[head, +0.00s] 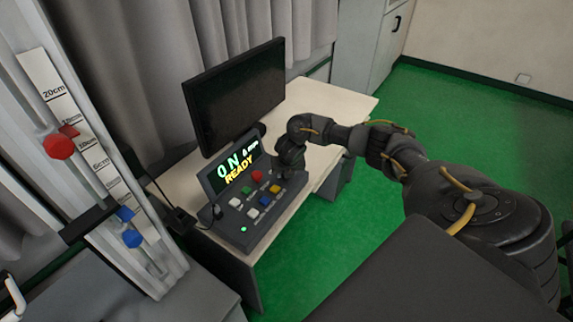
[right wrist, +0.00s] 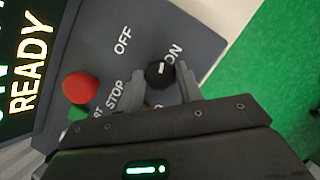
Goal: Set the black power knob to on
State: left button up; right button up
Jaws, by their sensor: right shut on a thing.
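The black power knob (right wrist: 160,75) is in the right wrist view, on the dark control panel between the printed words OFF and ON. A small white mark shows on the knob, near the ON side. My right gripper (right wrist: 159,86) has one finger on each side of the knob and is shut on it. In the head view my right gripper (head: 287,170) is at the right end of the control box (head: 238,228), and it hides the knob. The display (head: 236,172) reads ON and READY. My left gripper is not in view.
A red button (head: 257,175) and several coloured buttons sit close to the gripper. A black monitor (head: 235,92) stands behind the box on the pale desk (head: 335,102). A drop tower with a scale (head: 75,130) stands at left. Green floor (head: 450,120) is open at right.

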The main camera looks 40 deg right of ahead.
jog(key=shift+w+a+m+g+h+p, duration=0.1)
jog(key=shift+m+g+h+p, duration=0.2)
jog(key=shift+m+p, duration=0.65)
jog(key=shift+m+g+h+p, duration=0.1)
jog(key=shift+m+h+p, duration=0.45)
jog(key=shift+m, duration=0.7)
jog(key=shift+y, duration=0.25)
jog(key=o, duration=1)
jog(key=p+v, duration=0.1)
jog(key=v, duration=0.4)
jog(key=shift+a+r, duration=0.15)
jog(key=shift+r, duration=0.2)
notch_tip(320, 180, up, 4)
jog(key=p, duration=0.3)
send_over(284, 184)
jog(key=s+a, duration=0.1)
jog(key=a, duration=0.1)
jog(key=shift+s+d+r, duration=0.1)
jog(key=shift+s+r, duration=0.15)
jog(key=shift+r, duration=0.15)
